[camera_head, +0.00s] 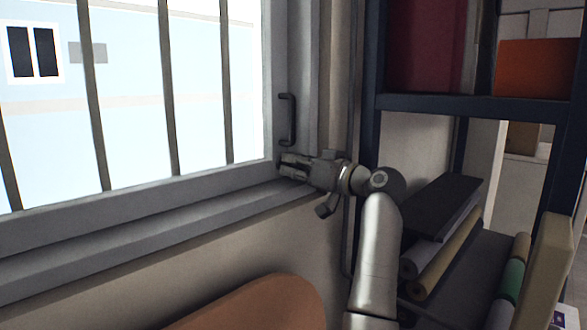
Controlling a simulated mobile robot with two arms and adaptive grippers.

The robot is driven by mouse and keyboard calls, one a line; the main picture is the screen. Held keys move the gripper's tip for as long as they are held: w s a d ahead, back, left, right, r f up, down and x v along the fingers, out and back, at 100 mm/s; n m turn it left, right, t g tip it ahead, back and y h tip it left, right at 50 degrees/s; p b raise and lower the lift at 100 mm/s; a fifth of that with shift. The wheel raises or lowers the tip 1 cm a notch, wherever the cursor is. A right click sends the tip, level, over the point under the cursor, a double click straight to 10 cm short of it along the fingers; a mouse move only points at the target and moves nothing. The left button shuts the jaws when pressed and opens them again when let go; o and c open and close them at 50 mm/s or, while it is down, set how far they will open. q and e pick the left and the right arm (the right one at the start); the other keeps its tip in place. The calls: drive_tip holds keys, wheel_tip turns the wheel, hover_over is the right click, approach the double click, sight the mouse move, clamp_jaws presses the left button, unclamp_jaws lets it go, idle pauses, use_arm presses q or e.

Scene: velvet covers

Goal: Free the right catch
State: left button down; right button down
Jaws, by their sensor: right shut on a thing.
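The window (215,178) with its grey frame and dark bars fills the upper left. A dark upright handle (287,118) is on the right side of the frame. My right gripper (285,166) reaches in from the right, below the handle and apart from it, at the lower right corner of the frame. Its fingers point left and are shut on a small part there, which looks like the right catch; the fingers hide nearly all of it. My left gripper is out of view.
The grey sill (150,237) runs below the window. A rounded brown-orange surface (255,305) is at the bottom. A dark shelf rack (470,105) stands right of my arm, with fabric rolls (440,268) and an orange box (538,68).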

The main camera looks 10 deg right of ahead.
drive_tip(key=m, duration=0.4)
drive_tip(key=shift+d+m, duration=0.1)
drive_tip(key=shift+m, duration=0.2)
drive_tip(key=m, duration=0.3)
drive_tip(key=shift+m, duration=0.3)
drive_tip(key=m, duration=0.3)
drive_tip(key=shift+m+p, duration=0.3)
drive_tip(key=shift+p, duration=0.05)
drive_tip(key=shift+f+m, duration=0.15)
drive_tip(key=shift+m, duration=1.85)
drive_tip(key=shift+w, duration=0.1)
drive_tip(key=c, duration=1.5)
unclamp_jaws()
drive_tip(key=shift+d, duration=0.15)
drive_tip(key=v, duration=1.2)
drive_tip(key=shift+f, duration=0.1)
